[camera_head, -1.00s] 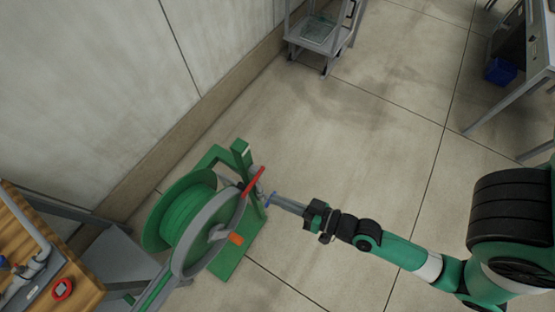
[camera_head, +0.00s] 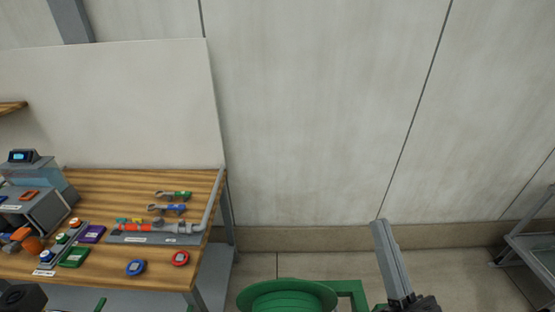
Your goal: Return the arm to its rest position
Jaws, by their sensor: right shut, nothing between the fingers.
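My right gripper (camera_head: 381,222) shows at the lower right of the head view. Its long grey fingers point up, side by side and shut, with nothing between them. Its wrist is cut off by the bottom edge. The green hose reel (camera_head: 288,297) is at the bottom middle, left of the gripper, and only its upper part shows. A gap shows between the fingers and the reel in the picture. My left gripper is not in view.
A wooden bench (camera_head: 120,182) at left holds a pipe assembly (camera_head: 155,228), a blue ring (camera_head: 136,267), a red ring (camera_head: 180,258) and several other parts. A grey cart frame (camera_head: 530,250) stands at the right edge. The wall behind is bare, with free floor right of the gripper.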

